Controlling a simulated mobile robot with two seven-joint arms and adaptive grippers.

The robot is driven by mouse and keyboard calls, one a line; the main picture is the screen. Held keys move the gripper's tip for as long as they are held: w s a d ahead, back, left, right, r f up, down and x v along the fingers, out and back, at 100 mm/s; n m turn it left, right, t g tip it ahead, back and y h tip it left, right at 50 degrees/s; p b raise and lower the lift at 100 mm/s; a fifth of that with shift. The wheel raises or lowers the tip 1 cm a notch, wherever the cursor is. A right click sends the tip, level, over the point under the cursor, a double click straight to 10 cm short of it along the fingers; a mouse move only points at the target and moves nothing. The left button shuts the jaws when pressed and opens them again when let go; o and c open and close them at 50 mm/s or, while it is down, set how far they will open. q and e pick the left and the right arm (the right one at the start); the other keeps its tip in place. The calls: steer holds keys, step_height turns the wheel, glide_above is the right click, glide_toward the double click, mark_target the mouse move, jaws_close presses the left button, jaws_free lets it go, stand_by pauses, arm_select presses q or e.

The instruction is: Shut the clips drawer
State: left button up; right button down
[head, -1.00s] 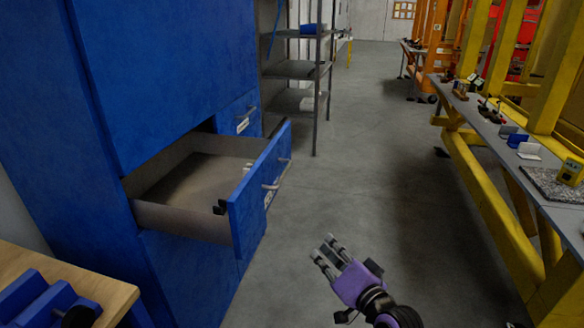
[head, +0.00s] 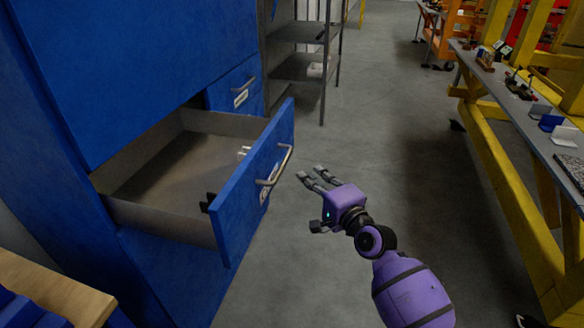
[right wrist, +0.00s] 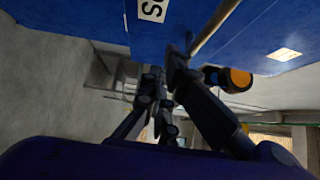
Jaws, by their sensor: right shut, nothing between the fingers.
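A blue drawer (head: 255,185) stands pulled well out of the blue cabinet, its grey tray showing. A metal bar handle (head: 276,167) and a partly hidden white label are on its front. I cannot read the whole label, so I cannot confirm that it is the clips drawer. My right gripper (head: 312,182) is shut and empty, just right of the drawer front and apart from the handle in the head view. In the right wrist view the dark fingers (right wrist: 165,95) lie below a blue front with a handle bar (right wrist: 214,26). My left gripper is not in view.
A smaller shut blue drawer (head: 238,92) is behind the open one. A wooden worktop (head: 55,285) is at the lower left. Grey shelving (head: 305,67) stands at the back. A yellow-framed bench (head: 505,165) lines the right. The grey floor between is clear.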

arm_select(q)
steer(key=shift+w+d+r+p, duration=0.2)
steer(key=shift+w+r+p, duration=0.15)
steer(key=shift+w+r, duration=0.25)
arm_select(e)
steer(key=w+a, duration=0.4)
steer(key=a, duration=0.1)
steer(key=shift+a, duration=0.15)
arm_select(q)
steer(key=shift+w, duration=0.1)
arm_select(e)
steer(key=shift+w, duration=0.1)
